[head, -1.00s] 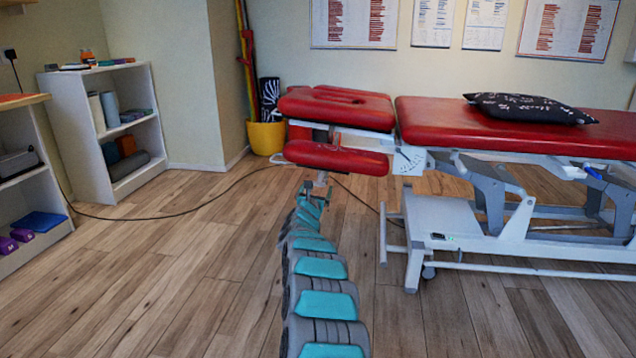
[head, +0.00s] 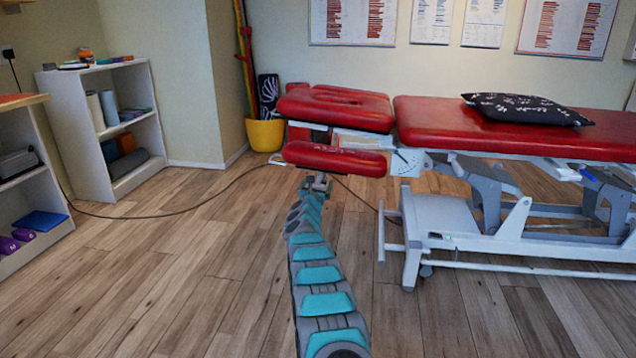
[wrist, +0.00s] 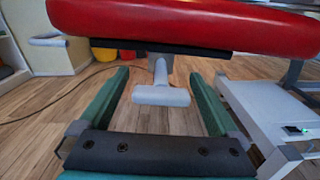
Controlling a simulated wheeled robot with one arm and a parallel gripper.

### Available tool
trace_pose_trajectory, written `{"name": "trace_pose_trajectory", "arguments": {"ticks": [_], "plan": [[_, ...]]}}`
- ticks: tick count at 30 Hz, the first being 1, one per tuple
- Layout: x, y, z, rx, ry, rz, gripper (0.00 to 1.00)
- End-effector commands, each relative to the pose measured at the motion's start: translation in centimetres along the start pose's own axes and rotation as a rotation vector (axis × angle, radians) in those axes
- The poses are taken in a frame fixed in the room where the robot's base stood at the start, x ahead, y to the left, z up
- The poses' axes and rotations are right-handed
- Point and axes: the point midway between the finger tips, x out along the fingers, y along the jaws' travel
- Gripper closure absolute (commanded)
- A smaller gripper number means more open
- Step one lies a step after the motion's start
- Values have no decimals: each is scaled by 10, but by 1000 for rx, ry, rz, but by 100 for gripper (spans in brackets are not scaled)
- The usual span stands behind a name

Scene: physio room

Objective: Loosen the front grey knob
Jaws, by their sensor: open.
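The front grey knob (wrist: 162,96) is a pale grey T-shaped handle. It hangs on a short stem beneath the red armrest pad (wrist: 190,25) of the treatment table. In the wrist view my gripper (wrist: 160,74) is open, with one green finger on each side of the knob. Gaps show between the knob and both fingers, so it is not gripped. In the head view my gripper (head: 316,184) is small, just below the front red pad (head: 334,159). I cannot make out the knob clearly there.
The table's white base frame (head: 440,215) stands to the right of my arm. A black cable (head: 150,216) runs across the wooden floor. A yellow pot (head: 265,135) stands behind, and a white shelf (head: 85,155) is at the left.

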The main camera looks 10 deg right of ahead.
Motion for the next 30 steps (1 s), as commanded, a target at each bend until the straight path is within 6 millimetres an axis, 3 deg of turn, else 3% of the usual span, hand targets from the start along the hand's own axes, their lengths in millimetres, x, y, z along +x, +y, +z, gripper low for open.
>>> {"name": "trace_pose_trajectory", "arguments": {"ticks": [9,30], "plan": [[1,-1,0,1,0,-1,4],[1,-1,0,1,-1,-1,82]]}}
